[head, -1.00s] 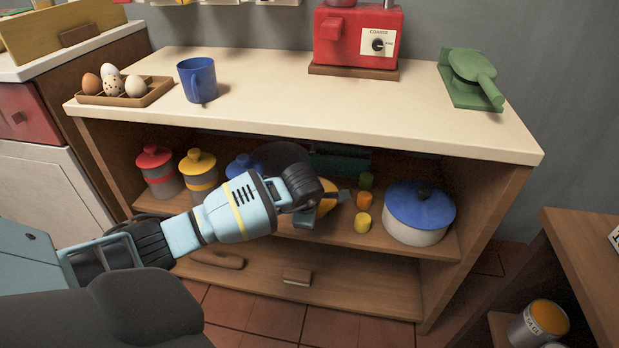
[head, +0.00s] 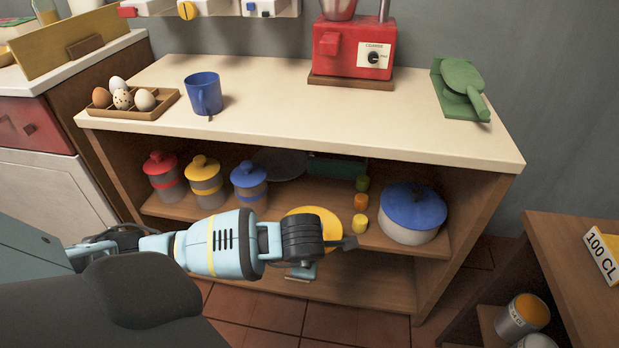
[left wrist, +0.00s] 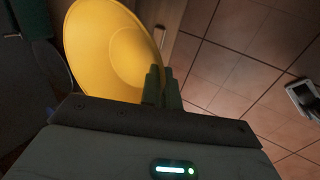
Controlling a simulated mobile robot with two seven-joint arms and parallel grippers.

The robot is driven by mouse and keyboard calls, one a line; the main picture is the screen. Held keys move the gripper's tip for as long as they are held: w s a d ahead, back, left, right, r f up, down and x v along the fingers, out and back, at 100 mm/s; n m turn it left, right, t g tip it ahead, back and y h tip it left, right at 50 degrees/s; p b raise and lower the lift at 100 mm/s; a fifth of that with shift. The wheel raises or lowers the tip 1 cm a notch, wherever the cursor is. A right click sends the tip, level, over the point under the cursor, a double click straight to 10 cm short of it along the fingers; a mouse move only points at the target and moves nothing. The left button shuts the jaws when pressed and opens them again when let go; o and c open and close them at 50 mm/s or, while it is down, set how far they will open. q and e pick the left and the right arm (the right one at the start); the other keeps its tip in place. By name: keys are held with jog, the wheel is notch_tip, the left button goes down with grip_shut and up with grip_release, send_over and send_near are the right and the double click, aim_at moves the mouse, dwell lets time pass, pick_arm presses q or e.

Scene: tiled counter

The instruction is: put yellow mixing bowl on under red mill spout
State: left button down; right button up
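The yellow mixing bowl (head: 312,216) shows at the front of the cabinet's upper shelf, partly hidden behind my left gripper (head: 346,243). In the left wrist view the bowl (left wrist: 108,45) is tilted, with its inside facing the camera. The left gripper's fingers (left wrist: 162,86) are close together at the bowl's rim and appear shut on it. The red mill (head: 352,48) stands on a wooden base on the countertop at the back; its red spout (head: 329,43) is on its front left. My right gripper is not in view.
The cream countertop (head: 300,110) has clear room in front of the mill. A blue mug (head: 204,94), an egg tray (head: 140,111) and a green scoop (head: 463,84) stand on it. Lidded canisters (head: 205,183), spice jars (head: 360,202) and a blue-lidded pot (head: 412,212) share the shelf.

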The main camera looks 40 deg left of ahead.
pick_arm(q)
jog(key=shift+s+d+r, duration=0.1)
jog(key=shift+s+d, duration=0.2)
